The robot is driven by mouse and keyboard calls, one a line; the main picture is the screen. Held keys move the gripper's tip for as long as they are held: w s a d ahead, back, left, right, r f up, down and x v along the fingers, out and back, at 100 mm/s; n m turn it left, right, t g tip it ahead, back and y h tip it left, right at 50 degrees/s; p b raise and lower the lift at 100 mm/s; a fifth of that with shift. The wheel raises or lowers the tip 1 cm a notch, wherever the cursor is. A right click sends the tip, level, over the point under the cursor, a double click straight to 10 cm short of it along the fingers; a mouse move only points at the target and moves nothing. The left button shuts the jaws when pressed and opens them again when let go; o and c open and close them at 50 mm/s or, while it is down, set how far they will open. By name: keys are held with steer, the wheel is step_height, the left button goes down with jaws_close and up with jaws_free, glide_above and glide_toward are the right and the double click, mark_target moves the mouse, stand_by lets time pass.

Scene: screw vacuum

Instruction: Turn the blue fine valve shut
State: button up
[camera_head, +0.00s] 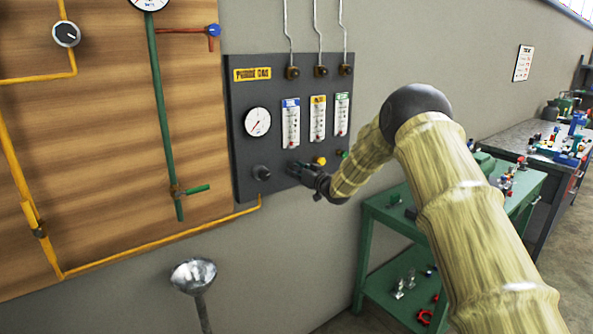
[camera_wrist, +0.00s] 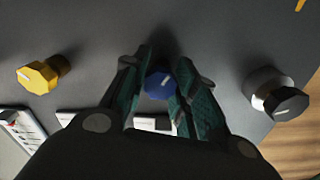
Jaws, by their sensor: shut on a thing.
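The blue fine valve knob (camera_wrist: 158,84) shows in the wrist view between the fingers of my gripper (camera_wrist: 158,92). The fingers stand on both sides of the knob and are shut on it. In the head view my gripper (camera_head: 304,173) is at the lower middle of the dark grey gas panel (camera_head: 245,95), below the blue-topped flow meter (camera_head: 290,122). My gripper hides the blue knob there. The knob's face mark is not clear enough to read.
A yellow knob (camera_wrist: 40,76) and a black knob (camera_wrist: 284,102) flank the blue one in the wrist view. A gauge (camera_head: 257,121) is on the panel's left. A green cart (camera_head: 385,212) stands below right, and a metal funnel (camera_head: 193,274) below left.

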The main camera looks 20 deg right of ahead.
steer(key=m, duration=0.6)
steer(key=shift+d+r+m, duration=0.1)
steer(key=shift+d+m, duration=0.05)
steer(key=shift+m, duration=0.15)
steer(key=m, duration=0.5)
steer(key=shift+b, duration=0.4)
steer(key=shift+m, duration=0.4)
steer(key=o, duration=1.1)
steer(key=shift+d, duration=0.15)
steer(key=shift+c, duration=0.2)
steer(key=shift+a, duration=0.25)
steer(key=v, duration=1.2)
